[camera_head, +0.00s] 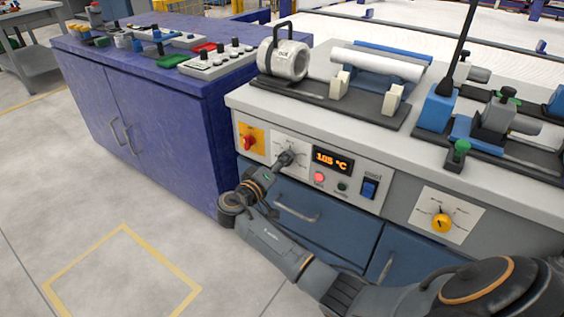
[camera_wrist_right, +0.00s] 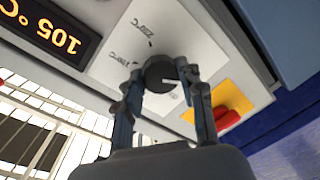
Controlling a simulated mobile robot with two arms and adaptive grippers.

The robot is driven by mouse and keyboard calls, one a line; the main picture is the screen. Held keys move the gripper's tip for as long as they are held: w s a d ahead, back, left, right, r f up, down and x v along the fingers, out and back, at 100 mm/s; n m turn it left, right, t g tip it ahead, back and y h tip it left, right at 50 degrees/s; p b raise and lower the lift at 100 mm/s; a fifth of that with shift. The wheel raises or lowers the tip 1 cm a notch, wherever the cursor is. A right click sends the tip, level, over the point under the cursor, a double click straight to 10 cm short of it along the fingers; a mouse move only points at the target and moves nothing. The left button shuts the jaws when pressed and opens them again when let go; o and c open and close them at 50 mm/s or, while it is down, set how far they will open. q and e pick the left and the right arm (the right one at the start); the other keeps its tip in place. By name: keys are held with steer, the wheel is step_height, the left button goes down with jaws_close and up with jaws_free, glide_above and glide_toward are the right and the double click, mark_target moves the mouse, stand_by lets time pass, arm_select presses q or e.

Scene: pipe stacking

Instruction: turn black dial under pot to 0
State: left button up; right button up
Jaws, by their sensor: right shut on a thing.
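The black dial (camera_wrist_right: 160,73) sits on a white plate (camera_wrist_right: 115,50) with dark temperature markings, on the front of the grey bench. In the right wrist view my right gripper (camera_wrist_right: 168,80) has a finger on each side of the dial and is shut on it. In the head view my right gripper (camera_head: 284,160) reaches the same plate and covers most of the dial. An orange display (camera_head: 331,162) beside it reads 105 °C. A cylindrical metal pot-like part (camera_head: 291,62) with a black handle stands on the bench above. My left gripper is not in view.
A red knob on a yellow plate (camera_head: 250,139) is left of the dial. A pink button (camera_head: 319,177), a green button (camera_head: 342,186) and a blue switch (camera_head: 369,188) are to its right. A yellow knob (camera_head: 441,222) is farther right. A purple cabinet (camera_head: 150,110) stands at left.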

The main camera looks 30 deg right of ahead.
steer(key=o, duration=1.2)
steer(key=shift+a, duration=0.15)
steer(key=v, duration=1.2)
